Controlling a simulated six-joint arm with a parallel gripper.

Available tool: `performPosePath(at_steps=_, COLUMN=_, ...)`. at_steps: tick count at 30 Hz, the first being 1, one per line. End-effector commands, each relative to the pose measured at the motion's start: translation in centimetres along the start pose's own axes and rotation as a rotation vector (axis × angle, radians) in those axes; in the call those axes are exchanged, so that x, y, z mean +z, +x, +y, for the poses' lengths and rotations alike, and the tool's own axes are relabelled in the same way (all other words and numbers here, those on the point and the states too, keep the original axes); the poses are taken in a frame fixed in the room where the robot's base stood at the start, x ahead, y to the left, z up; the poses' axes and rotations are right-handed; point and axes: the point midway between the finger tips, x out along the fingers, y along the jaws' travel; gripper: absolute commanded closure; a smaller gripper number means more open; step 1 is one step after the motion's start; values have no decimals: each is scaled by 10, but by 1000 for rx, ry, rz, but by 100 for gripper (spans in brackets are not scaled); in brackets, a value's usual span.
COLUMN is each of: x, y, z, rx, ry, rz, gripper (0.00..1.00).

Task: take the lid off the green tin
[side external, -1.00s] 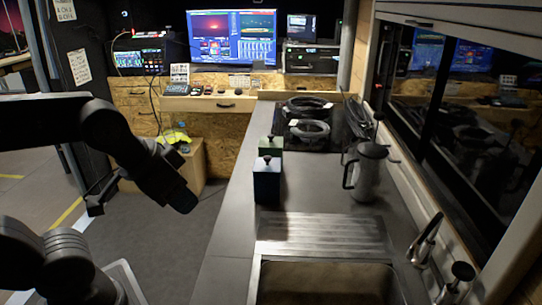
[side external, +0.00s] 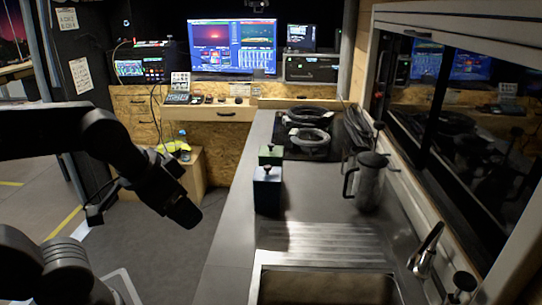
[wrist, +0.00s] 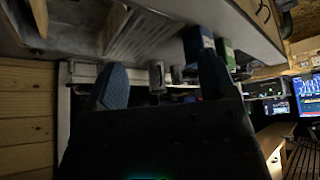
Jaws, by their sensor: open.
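The green tin (side external: 271,155) stands on the dark counter, its lid on and a small dark knob on top. A dark blue tin (side external: 267,190) with a similar knobbed lid stands just in front and hides its lower part. My gripper (side external: 186,213) hangs left of the counter, clear of both tins; its fingers are hard to make out there. In the wrist view my gripper (wrist: 162,78) has its two fingers wide apart with nothing between them. The blue tin (wrist: 194,45) and the green tin (wrist: 227,53) show at the top, near the right finger.
A glass and metal press pot (side external: 369,182) stands right of the tins. A sink (side external: 325,285) with a ribbed drainer and tap (side external: 427,250) lies in front. The counter's left strip is bare.

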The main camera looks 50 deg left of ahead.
Motion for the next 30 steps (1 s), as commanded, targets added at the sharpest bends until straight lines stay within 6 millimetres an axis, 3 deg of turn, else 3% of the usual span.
performPosePath(at_steps=7, x=0, y=0, z=0, rx=0, ry=0, rz=0, gripper=0)
performPosePath(at_steps=14, x=-2, y=-1, z=0, rx=-2, ry=-4, rz=-1, gripper=0)
performPosePath(at_steps=17, x=-18, y=-4, z=-3, rx=-12, ry=-28, rz=-7, gripper=0)
performPosePath(at_steps=20, x=-51, y=-8, z=-10, rx=-36, ry=-84, rz=-23, gripper=0)
performPosePath(at_steps=23, x=-97, y=-9, z=-22, rx=-71, ry=-164, rz=-42, gripper=0)
performPosePath(at_steps=30, x=-203, y=15, z=-60, rx=-169, ry=-374, rz=-78, gripper=0)
